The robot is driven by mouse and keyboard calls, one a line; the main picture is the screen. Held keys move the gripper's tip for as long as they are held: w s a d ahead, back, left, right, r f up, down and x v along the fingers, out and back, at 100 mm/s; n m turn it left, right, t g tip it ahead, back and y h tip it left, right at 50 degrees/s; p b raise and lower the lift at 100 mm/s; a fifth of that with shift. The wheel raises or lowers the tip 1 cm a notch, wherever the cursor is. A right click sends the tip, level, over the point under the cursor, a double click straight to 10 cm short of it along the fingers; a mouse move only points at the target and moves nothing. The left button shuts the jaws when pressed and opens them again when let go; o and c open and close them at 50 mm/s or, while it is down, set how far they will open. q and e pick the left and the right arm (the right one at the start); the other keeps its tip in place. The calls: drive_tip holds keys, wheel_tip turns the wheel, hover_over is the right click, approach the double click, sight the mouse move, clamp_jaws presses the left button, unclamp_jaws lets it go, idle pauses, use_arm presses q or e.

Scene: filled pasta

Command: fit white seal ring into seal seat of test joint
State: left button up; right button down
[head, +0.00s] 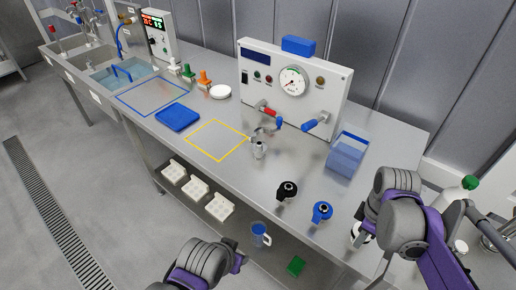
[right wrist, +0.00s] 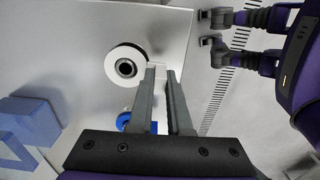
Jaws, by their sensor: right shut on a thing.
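The white seal ring (right wrist: 111,65), a pale disc around a dark centre, shows at my right fingertips in the right wrist view. My right gripper (right wrist: 163,72) is shut on a small white part at its edge. In the head view my right arm mostly hides the ring (head: 357,232), at the bench's front right.
A black ring piece (head: 287,190) and a blue one (head: 322,212) stand close left of my right gripper. The gauge panel (head: 290,85) with red and blue handles stands behind. A blue bin (head: 346,154) is at right. The yellow-outlined area (head: 216,140) is clear.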

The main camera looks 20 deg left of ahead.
use_arm(q)
drive_tip(key=shift+r, duration=0.1)
use_arm(e)
drive_tip(key=shift+r, duration=0.1)
use_arm(q)
drive_tip(key=shift+w+r+p, duration=0.2)
drive_tip(key=shift+r+p, duration=0.3)
drive_tip(key=shift+r, duration=0.15)
drive_tip(key=shift+w+r+p, duration=0.25)
drive_tip(key=shift+r+p, duration=0.25)
drive_tip(key=shift+r, duration=0.1)
drive_tip(key=shift+w+r+p, duration=0.2)
drive_tip(key=shift+r+p, duration=0.3)
drive_tip(key=shift+r, duration=0.15)
use_arm(e)
drive_tip(key=shift+r, duration=2.5)
use_arm(q)
drive_tip(key=shift+s, duration=0.1)
use_arm(e)
drive_tip(key=shift+f, duration=0.1)
